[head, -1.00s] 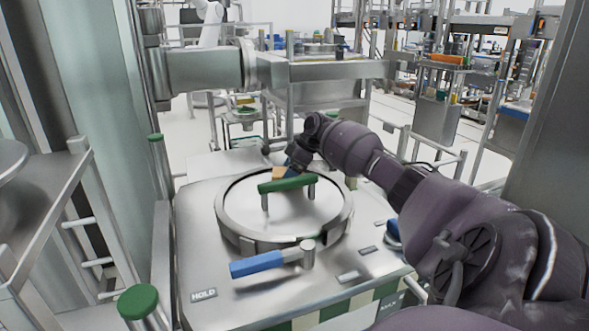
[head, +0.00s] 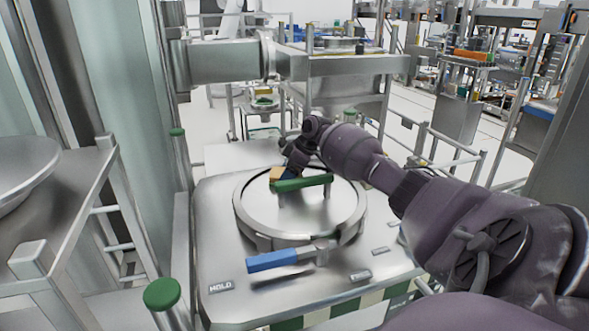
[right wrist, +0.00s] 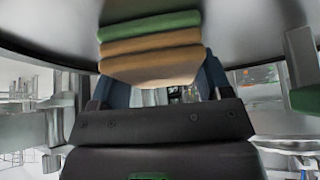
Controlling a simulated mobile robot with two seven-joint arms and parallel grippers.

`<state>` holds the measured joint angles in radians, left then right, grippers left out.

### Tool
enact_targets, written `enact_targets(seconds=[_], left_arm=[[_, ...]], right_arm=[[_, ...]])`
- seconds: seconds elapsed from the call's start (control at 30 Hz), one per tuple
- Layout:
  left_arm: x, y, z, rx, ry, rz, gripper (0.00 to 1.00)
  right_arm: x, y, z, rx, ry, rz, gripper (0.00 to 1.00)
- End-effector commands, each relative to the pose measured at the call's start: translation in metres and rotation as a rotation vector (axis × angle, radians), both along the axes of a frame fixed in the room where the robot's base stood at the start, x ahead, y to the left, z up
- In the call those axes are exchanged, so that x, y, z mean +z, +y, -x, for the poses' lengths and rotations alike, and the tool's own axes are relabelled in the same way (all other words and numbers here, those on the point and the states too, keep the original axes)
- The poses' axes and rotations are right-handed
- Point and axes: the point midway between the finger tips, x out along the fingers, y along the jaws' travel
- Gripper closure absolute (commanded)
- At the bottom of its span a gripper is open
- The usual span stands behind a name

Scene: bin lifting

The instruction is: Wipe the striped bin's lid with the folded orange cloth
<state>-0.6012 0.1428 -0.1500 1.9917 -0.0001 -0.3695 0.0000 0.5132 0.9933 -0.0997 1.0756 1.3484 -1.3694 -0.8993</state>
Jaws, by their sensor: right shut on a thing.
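The striped bin has a steel top plate and a green-and-cream striped front (head: 340,308). Its round lid (head: 345,205) carries a green bar handle (head: 312,183). My right gripper (head: 283,176) reaches in from the right and is shut on the folded orange cloth (head: 275,173), behind the handle's left end. In the right wrist view, the cloth (right wrist: 150,58) shows as stacked tan-orange layers with a green layer along the top, between the blue fingers. It is at the lid's surface; I cannot tell how firmly it touches. My left gripper is not in view.
A blue-gripped lever (head: 272,261) crosses the lid's front rim. A green-capped post (head: 163,293) stands at the front left, beside a steel rack (head: 60,215). A large steel pipe (head: 225,65) runs behind the bin. The lid's front and right parts are clear.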

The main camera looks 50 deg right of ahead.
Motion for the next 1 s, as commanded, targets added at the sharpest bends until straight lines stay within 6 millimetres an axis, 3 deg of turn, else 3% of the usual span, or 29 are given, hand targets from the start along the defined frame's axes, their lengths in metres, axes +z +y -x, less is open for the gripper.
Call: enact_targets(seconds=[0.7, 1.0], left_arm=[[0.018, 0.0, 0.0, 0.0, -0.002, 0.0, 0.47], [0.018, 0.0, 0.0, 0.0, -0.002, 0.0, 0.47]], right_arm=[[-0.001, 0.035, -0.019, 0.002, 0.001, -0.001, 0.47], [-0.003, 0.036, -0.019, 0.001, 0.002, -0.001, 0.47]])
